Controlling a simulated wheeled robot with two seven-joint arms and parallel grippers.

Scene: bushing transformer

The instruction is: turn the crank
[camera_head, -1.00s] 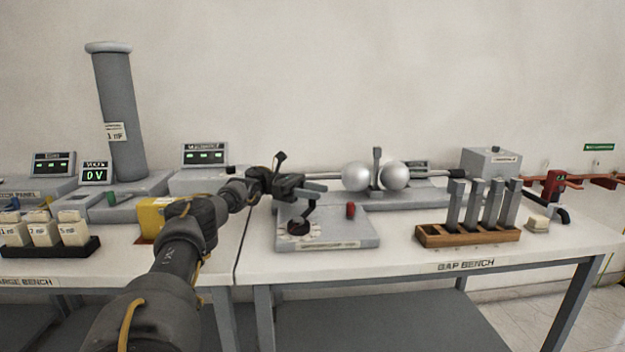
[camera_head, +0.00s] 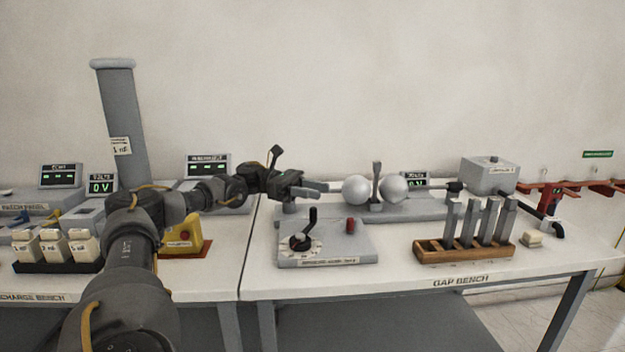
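The crank (camera_head: 311,222) is a black arm with an upright handle on a dial, on top of a low grey box (camera_head: 340,250) on the gap bench. A red knob (camera_head: 350,226) sits on the same box, right of the crank. My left gripper (camera_head: 312,189) is above and behind the crank, apart from its handle. Its two fingers show as separate pieces pointing right; it looks open and empty. My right gripper is not in view.
Two silver spheres (camera_head: 356,190) stand on a grey base behind the crank box. A wooden rack (camera_head: 465,247) with several grey bars is to the right. A yellow box with a red button (camera_head: 184,236) is left. The bench front is clear.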

